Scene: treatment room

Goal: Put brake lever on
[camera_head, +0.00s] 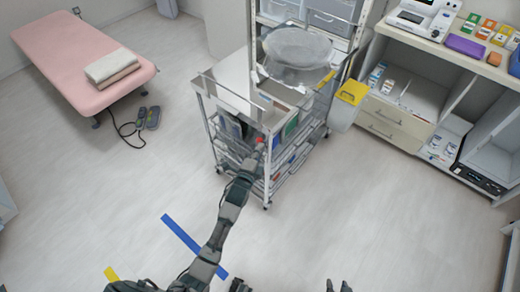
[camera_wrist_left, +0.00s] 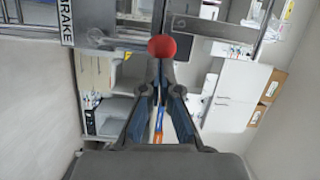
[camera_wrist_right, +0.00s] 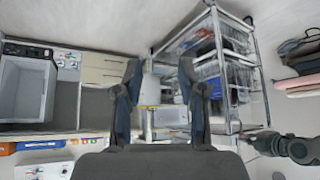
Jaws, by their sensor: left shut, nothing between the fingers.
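The brake lever's red ball knob (camera_head: 259,140) is at the near side of the wire-basket cart (camera_head: 238,100). In the left wrist view the red knob (camera_wrist_left: 162,47) shows just beyond the fingertips, with a "BRAKE" label (camera_wrist_left: 67,22) on the cart to its left. My left gripper (camera_head: 253,155) reaches up to the knob from the front; its fingers (camera_wrist_left: 161,68) are shut and empty. I cannot tell whether they touch the knob. The lever's arm is mostly hidden. My right gripper (camera_head: 338,286) is at the bottom edge, apart from the cart; its fingers (camera_wrist_right: 158,75) are spread and empty.
A clear plastic-covered load (camera_head: 298,50) stands on or behind the cart. A yellow-lidded bin (camera_head: 350,95) is at its right. Shelves and a counter (camera_head: 420,40) line the right. A pink bed (camera_head: 80,65) is at left. The floor in front is clear, with blue tape (camera_head: 180,235).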

